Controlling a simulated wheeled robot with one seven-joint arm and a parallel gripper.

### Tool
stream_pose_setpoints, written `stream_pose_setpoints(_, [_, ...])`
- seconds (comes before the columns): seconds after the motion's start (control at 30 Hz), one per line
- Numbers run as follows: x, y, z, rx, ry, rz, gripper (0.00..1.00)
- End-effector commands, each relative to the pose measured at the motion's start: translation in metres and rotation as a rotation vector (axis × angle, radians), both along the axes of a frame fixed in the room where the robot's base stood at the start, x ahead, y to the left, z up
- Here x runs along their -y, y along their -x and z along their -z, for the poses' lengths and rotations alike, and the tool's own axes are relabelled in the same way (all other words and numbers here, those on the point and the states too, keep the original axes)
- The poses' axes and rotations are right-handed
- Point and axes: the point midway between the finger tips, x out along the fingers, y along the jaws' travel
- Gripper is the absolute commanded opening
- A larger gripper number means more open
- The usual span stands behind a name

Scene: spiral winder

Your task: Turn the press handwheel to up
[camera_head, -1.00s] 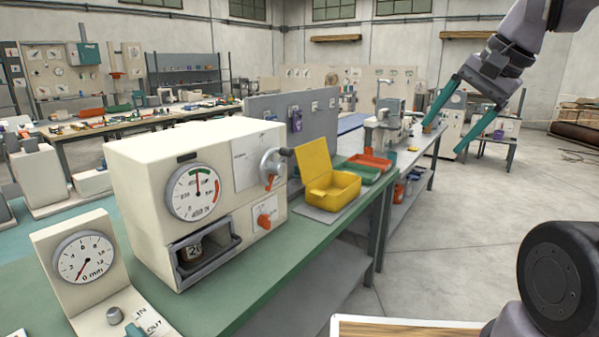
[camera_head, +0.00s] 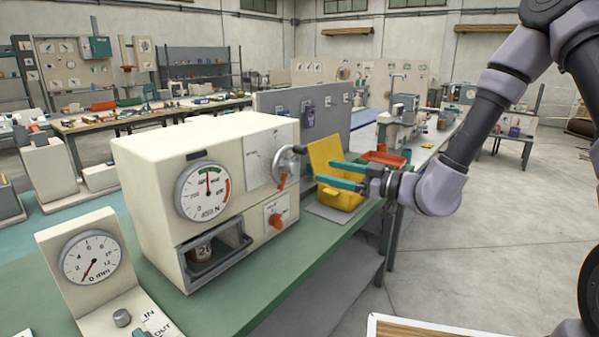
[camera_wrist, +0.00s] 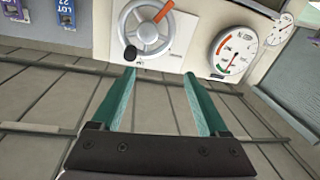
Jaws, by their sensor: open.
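The press handwheel (camera_head: 287,164) is a grey wheel with a dark handle on the right face of the cream press box (camera_head: 205,140). In the wrist view the handwheel (camera_wrist: 148,33) shows grey spokes, one orange-red mark and a black knob on its rim. My gripper (camera_head: 319,172) has two teal fingers, open and apart, pointing at the wheel from the right. In the wrist view the fingertips (camera_wrist: 159,76) are just short of the wheel, with nothing between them. The panel lettering is too small to read.
An open yellow box (camera_head: 336,192) stands close beside my fingers. An orange knob (camera_head: 276,218) sits below the wheel. A round force gauge (camera_head: 204,191) is on the press front, and it also shows in the wrist view (camera_wrist: 235,52). A dial stand (camera_head: 90,258) is front left. Floor at right is open.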

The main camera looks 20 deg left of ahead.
Motion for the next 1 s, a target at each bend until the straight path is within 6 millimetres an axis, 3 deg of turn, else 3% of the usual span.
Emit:
stream_pose_setpoints(0.1, [-0.003, -0.010, 0.021, -0.231, -0.067, 0.080, 0.78])
stream_pose_setpoints(0.23, [-0.005, -0.016, 0.031, -0.338, -0.102, 0.122, 0.78])
stream_pose_setpoints(0.37, [-0.016, -0.022, 0.032, -0.353, -0.107, 0.128, 0.78])
stream_pose_setpoints(0.8, [-0.088, -0.051, 0.032, -0.347, -0.105, 0.126, 0.78])
stream_pose_setpoints(1.0, [-0.101, -0.057, 0.032, -0.349, -0.104, 0.127, 0.78])
